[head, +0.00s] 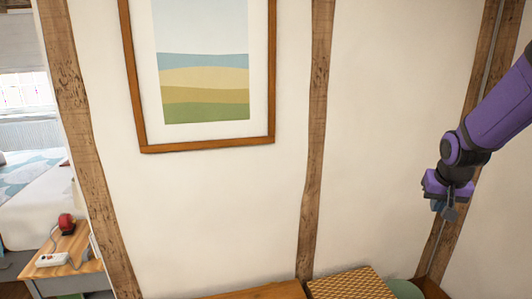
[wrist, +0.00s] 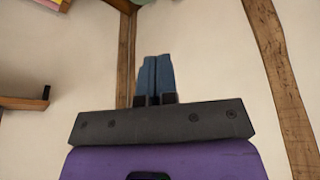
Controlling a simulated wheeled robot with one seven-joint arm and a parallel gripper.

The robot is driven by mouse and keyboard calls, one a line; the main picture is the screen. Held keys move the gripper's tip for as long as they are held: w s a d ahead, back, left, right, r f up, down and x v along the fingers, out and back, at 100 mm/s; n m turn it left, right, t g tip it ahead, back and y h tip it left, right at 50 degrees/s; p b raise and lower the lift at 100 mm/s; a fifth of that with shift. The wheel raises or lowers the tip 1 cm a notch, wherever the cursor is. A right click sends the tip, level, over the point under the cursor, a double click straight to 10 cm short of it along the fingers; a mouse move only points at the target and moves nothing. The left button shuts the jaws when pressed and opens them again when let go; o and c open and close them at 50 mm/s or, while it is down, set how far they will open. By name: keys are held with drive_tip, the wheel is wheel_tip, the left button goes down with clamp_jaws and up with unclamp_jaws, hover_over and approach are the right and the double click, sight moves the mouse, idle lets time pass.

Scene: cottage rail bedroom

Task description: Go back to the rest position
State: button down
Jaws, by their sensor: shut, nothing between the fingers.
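My gripper (head: 449,211) hangs at the right of the head view, at the end of my purple arm, in front of the white wall and a wooden post. In the wrist view my gripper (wrist: 155,62) shows its two blue-grey fingers close together at the middle. The fingers are shut and hold nothing. They touch nothing that I can see.
A framed landscape picture (head: 205,90) hangs on the wall between wooden posts (head: 316,140). A patterned box (head: 350,284) and a green rounded thing (head: 405,289) stand below. A wooden bedside table (head: 68,254) and a bed (head: 30,195) are at left. The wall's middle is clear.

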drive_tip(key=s+a+r+n, duration=0.1)
drive_tip(key=s+a+r, duration=0.3)
drive_tip(key=s, duration=0.4)
drive_tip(key=s+a+r+n+t+y, duration=0.1)
drive_tip(key=s+a+r, duration=0.4)
drive_tip(key=s, duration=0.3)
drive_tip(key=s+a+r+n, duration=0.2)
drive_tip(key=s+a+r, duration=0.3)
drive_tip(key=s, duration=0.3)
drive_tip(key=shift+a+r+y, duration=0.15)
drive_tip(key=shift+r+y, duration=0.1)
drive_tip(key=shift+y, duration=0.15)
